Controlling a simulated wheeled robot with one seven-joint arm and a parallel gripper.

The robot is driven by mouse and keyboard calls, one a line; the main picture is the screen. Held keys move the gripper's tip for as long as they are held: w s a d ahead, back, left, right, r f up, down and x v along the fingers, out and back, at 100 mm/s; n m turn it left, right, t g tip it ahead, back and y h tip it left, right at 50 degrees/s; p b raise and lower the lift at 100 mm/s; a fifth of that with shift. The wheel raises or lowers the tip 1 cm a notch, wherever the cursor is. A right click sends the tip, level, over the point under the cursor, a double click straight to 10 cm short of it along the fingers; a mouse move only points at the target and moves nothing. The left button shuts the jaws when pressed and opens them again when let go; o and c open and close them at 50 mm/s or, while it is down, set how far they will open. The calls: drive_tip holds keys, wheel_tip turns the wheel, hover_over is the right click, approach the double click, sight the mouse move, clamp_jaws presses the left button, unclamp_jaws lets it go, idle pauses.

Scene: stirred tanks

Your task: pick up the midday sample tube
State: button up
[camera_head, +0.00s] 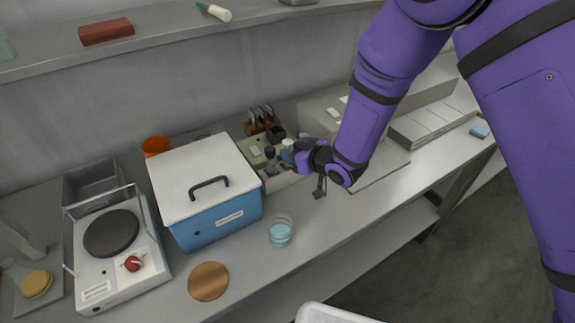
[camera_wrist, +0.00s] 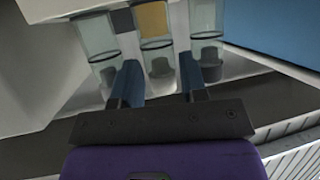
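Three clear glass tubes with dark grey ends show side by side in the wrist view: a left tube (camera_wrist: 98,40), a middle tube (camera_wrist: 154,28) and a right tube (camera_wrist: 203,20). A yellow patch shows at the middle tube and a grey-blue patch beside the left one. I cannot read which is the midday sample tube. My gripper (camera_wrist: 161,80) is open, its two fingers apart on either side of the middle tube's lower end in the picture. In the head view my gripper (camera_head: 297,163) is at the small rack area (camera_head: 284,182), and hides part of it.
A blue box with a white lid (camera_head: 222,218) stands left of my gripper. A glass beaker (camera_head: 280,232) of pale blue liquid stands in front. A hotplate (camera_head: 117,243), a copper disc (camera_head: 208,281) and an orange cup (camera_head: 156,146) are farther left. A shelf (camera_head: 160,36) runs above.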

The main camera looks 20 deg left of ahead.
drive_tip(key=shift+w+a+f, duration=0.2)
drive_tip(key=shift+w+a, duration=0.05)
drive_tip(key=shift+a, duration=0.2)
clamp_jaws()
drive_tip(key=shift+r, duration=0.15)
